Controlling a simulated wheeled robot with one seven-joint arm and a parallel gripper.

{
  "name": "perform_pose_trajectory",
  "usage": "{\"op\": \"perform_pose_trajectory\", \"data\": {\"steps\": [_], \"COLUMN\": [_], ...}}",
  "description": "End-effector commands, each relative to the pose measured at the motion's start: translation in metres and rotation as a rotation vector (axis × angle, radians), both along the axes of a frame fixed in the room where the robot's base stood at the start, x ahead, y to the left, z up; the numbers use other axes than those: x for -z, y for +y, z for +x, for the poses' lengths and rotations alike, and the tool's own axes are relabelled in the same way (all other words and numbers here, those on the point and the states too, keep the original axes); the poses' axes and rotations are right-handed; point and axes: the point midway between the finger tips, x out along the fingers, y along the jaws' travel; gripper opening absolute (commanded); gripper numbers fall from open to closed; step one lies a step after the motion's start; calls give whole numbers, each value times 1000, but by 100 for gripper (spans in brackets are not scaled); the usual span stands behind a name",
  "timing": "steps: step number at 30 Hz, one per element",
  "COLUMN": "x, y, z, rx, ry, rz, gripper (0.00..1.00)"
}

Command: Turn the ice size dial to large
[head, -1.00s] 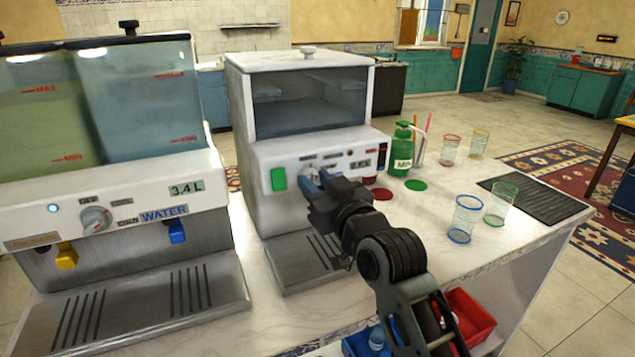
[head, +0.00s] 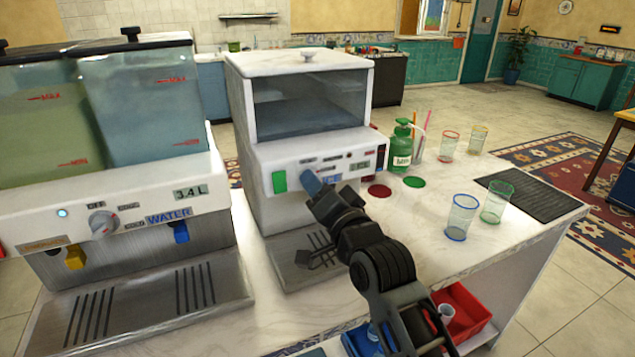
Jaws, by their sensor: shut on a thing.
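The ice machine (head: 258,155) is a white box with a clear window, standing in the middle of the counter. The ice size dial on its front panel is mostly hidden behind my gripper (head: 312,183). My gripper is at the panel, with its blue fingertips shut on the dial, just right of a green switch (head: 279,181). Small labels and a small display (head: 359,165) show on the panel, too small to read. I cannot tell which setting the dial points to.
A drink dispenser (head: 120,190) with two tanks and a water tap stands close on the left. A green bottle (head: 402,147) and several glasses (head: 461,217) stand on the right. A black mat (head: 530,203) lies near the counter's right edge. A red bin (head: 465,315) sits below.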

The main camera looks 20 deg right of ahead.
Motion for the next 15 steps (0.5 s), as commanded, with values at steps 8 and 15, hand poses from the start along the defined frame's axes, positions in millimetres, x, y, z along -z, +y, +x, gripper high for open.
{"op": "perform_pose_trajectory", "data": {"steps": [8, 15], "x": [0, 1], "y": [0, 0], "z": [0, 0], "rx": [1, 0], "ry": [1, 1], "rz": [116, 151], "gripper": [4, 4]}}
